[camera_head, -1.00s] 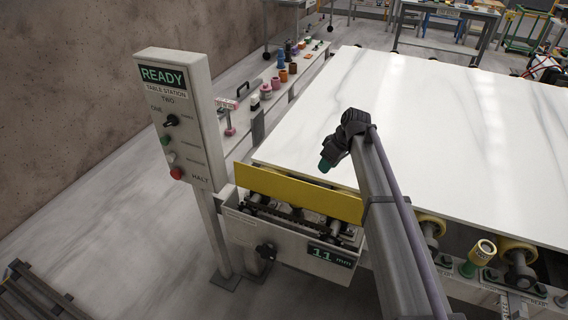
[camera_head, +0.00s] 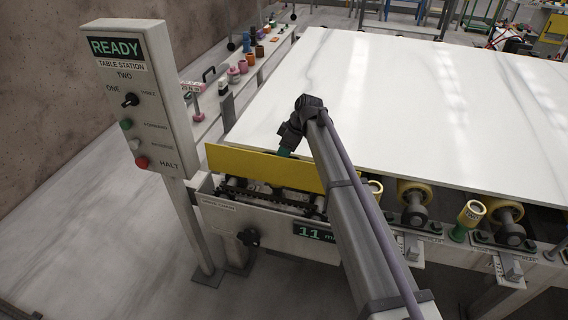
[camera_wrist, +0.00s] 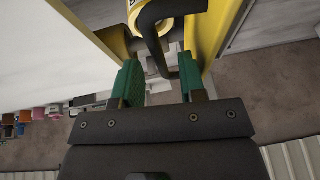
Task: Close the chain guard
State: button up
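The yellow chain guard (camera_head: 265,166) stands raised along the front left edge of the stone slab (camera_head: 400,110), with the dark chain (camera_head: 270,193) exposed below it. My gripper (camera_head: 286,152) is at the guard's upper edge, on the slab side, its green tip partly hidden by the guard. In the wrist view my gripper's two green fingers (camera_wrist: 158,85) are apart. A yellow panel, apparently the guard (camera_wrist: 206,30), lies to their right. A dark bent bar (camera_wrist: 160,50) shows just beyond and between the fingertips; I cannot tell whether they touch it.
A control post (camera_head: 132,95) reading READY stands at left. A display (camera_head: 313,232) reading 11 and a black knob (camera_head: 249,237) are on the housing below the guard. Yellow rollers (camera_head: 414,194) line the slab's front edge. A shelf (camera_head: 262,70) with coloured items is behind.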

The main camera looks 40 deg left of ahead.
jog(key=shift+a+f, duration=0.15)
jog(key=shift+f, duration=0.35)
jog(key=shift+s+r, duration=0.1)
jog(key=shift+r, duration=0.05)
jog(key=shift+c, duration=0.3)
grip_shut()
